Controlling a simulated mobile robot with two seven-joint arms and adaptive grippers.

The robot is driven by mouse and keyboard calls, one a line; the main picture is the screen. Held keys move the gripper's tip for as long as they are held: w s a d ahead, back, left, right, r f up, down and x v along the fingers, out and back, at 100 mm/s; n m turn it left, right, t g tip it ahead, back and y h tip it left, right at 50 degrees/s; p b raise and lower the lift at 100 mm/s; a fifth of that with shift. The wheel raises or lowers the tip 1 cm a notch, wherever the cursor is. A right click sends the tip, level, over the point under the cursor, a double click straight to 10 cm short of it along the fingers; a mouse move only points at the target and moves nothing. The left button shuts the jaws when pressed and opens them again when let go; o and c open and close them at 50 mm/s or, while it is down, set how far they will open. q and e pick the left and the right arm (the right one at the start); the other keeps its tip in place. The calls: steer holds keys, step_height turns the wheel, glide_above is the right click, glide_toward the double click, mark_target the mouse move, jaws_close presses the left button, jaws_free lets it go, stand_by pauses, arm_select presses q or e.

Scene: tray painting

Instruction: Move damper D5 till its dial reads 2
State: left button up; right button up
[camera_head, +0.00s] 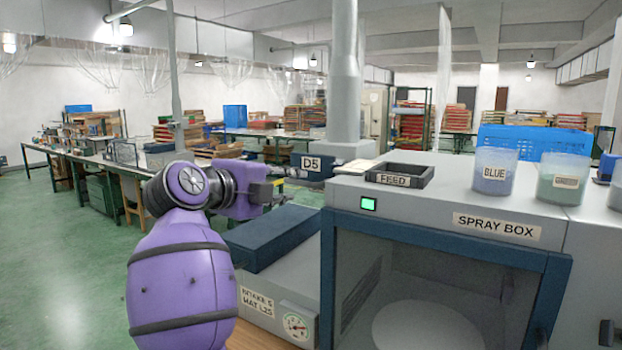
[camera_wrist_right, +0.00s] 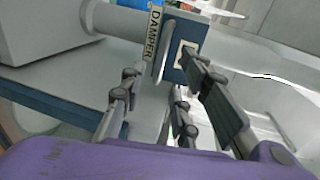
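Damper D5 (camera_head: 312,163) is a dark blue housing with a D5 label, beside the grey vertical duct behind the spray box. In the right wrist view the damper (camera_wrist_right: 190,45) shows a DAMPER label and a pale plate on its blue face.
The spray box (camera_head: 445,225) fills the right, with the FEED tray (camera_head: 400,176), a BLUE cup (camera_head: 494,172) and another cup (camera_head: 564,180) on top. The intake box (camera_head: 268,240) stands beside it. Open green floor lies to the left.

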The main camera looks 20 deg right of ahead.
mark_target(301, 184)
steer(key=x, duration=0.7)
steer(key=shift+d, duration=0.1)
steer(key=shift+f, duration=0.1)
jaws_close()
